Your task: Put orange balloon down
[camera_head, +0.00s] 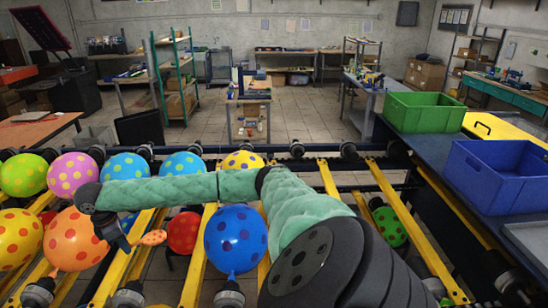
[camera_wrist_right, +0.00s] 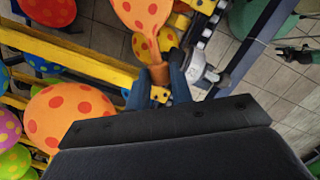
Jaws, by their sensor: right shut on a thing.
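My right gripper (camera_head: 124,240) hangs at the left end of my arm in the head view, over the balloon rack. It is shut on the neck of a small orange balloon with red dots (camera_head: 153,237). In the right wrist view the same balloon (camera_wrist_right: 143,14) points up from between the fingers (camera_wrist_right: 160,84), its narrow neck pinched. A larger, round orange balloon with red dots (camera_head: 75,240) sits left of the gripper; an orange balloon also shows at the left of the wrist view (camera_wrist_right: 70,116). My left gripper is not in view.
Yellow bars (camera_head: 198,258) and dark rails form the rack. A blue balloon (camera_head: 235,238), a red one (camera_head: 184,232) and a pink one (camera_head: 72,174) are close by. A green crate (camera_head: 425,112) and a blue crate (camera_head: 500,175) stand on the right table.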

